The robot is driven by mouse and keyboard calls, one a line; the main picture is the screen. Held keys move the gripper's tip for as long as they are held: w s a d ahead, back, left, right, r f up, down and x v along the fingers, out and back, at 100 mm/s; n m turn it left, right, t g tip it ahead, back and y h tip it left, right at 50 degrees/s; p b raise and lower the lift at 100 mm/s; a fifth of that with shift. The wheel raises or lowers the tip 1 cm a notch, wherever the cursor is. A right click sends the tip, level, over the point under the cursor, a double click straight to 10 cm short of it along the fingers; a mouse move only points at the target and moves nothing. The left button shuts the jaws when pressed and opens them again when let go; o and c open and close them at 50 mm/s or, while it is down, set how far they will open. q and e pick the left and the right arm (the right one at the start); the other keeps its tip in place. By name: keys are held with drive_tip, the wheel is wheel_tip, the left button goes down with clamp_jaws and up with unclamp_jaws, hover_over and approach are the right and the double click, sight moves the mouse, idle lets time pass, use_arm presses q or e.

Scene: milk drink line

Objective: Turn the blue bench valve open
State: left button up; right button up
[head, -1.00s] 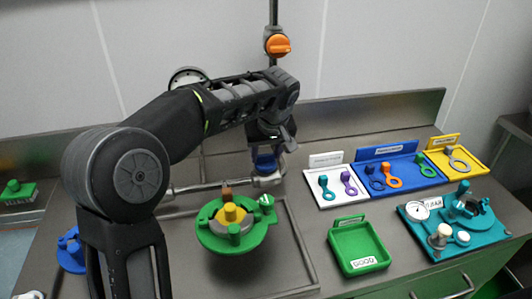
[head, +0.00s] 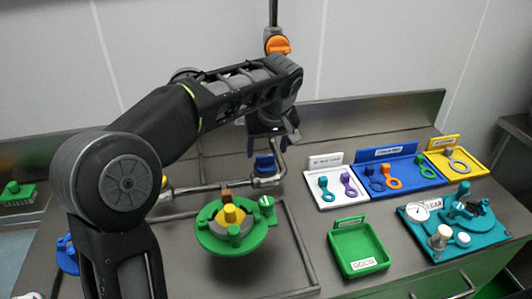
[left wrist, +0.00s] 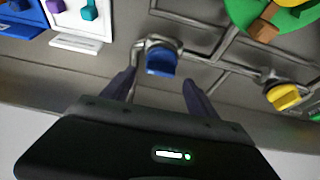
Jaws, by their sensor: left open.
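The blue bench valve (head: 265,163) sits on the metal pipe at the back of the bench, below my left gripper (head: 272,143). In the left wrist view the blue valve (left wrist: 161,63) is ahead of and between the two purple fingers of the left gripper (left wrist: 159,88). The fingers are apart, and the gripper is empty and clear of the valve. How far the blue handle is turned cannot be told. My right gripper is not in view.
A yellow valve (left wrist: 283,96) sits on the same pipework. A green round fixture (head: 232,245) stands in front of the pipe. A green tray (head: 359,250), a blue tray (head: 405,183) and a teal gauge fixture (head: 470,240) are to the right. An orange valve (head: 277,45) is on the upright pipe behind.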

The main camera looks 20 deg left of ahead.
use_arm(q)
drive_tip(key=v, duration=0.4)
drive_tip(key=shift+r, duration=0.1)
idle(0.4)
